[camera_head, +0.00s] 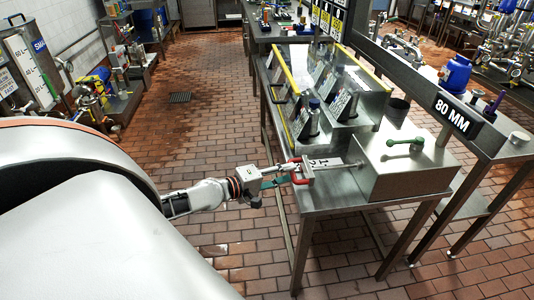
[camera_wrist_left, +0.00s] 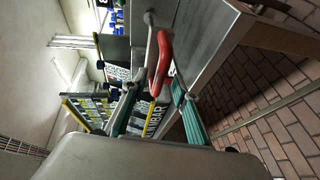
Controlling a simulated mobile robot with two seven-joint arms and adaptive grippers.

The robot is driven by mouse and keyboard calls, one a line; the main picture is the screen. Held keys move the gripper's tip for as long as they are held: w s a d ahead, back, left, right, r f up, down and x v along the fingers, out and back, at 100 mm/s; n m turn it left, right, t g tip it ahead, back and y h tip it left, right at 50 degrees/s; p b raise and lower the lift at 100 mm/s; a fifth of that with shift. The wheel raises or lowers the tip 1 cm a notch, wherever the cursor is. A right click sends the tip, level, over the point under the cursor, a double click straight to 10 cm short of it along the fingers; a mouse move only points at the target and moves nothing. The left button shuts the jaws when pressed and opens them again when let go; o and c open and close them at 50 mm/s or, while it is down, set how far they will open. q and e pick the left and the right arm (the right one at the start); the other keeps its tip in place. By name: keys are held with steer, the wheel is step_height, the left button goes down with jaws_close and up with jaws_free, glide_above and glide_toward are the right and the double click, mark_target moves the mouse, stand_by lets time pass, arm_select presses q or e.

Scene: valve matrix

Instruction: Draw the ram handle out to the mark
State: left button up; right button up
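The ram handle is a red grip (camera_head: 295,171) on a metal bracket, at the left end of a flat scale plate (camera_head: 325,163) with black numbers. A steel box (camera_head: 405,172) stands to its right on the table. My left gripper (camera_head: 284,176) reaches the red grip from the left. In the left wrist view the red grip (camera_wrist_left: 164,62) lies between the teal fingertips (camera_wrist_left: 155,86). The fingers are spread, with gaps beside the grip; whether one touches it I cannot tell. The mark itself is too small to make out. My right gripper is out of view.
A sign reading 80 MM (camera_head: 450,115) is on the bench at the right. A green lever (camera_head: 405,145) sits on the steel box. A glossy panel housing (camera_head: 345,85) stands behind the handle.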

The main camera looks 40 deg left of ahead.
arm_select(q)
steer(key=v, duration=0.9)
stand_by(0.5)
steer(key=s+d+f+m+g, duration=0.1)
steer(key=s+d+f+m, duration=0.3)
steer(key=d+f+m, duration=0.2)
steer(key=s+d+f+m+g+y, duration=0.1)
steer(key=s+d+f+m+g, duration=0.1)
steer(key=s+d+f+m, duration=0.2)
steer(key=s+d+f+m+g, duration=0.1)
steer(key=s+d+f+m, duration=0.3)
steer(key=d+f+m, duration=0.4)
steer(key=d+f, duration=0.1)
steer(key=d, duration=0.3)
steer(key=shift+s+f+y, duration=0.15)
steer(key=shift+f+y, duration=0.2)
steer(key=shift+y, duration=0.05)
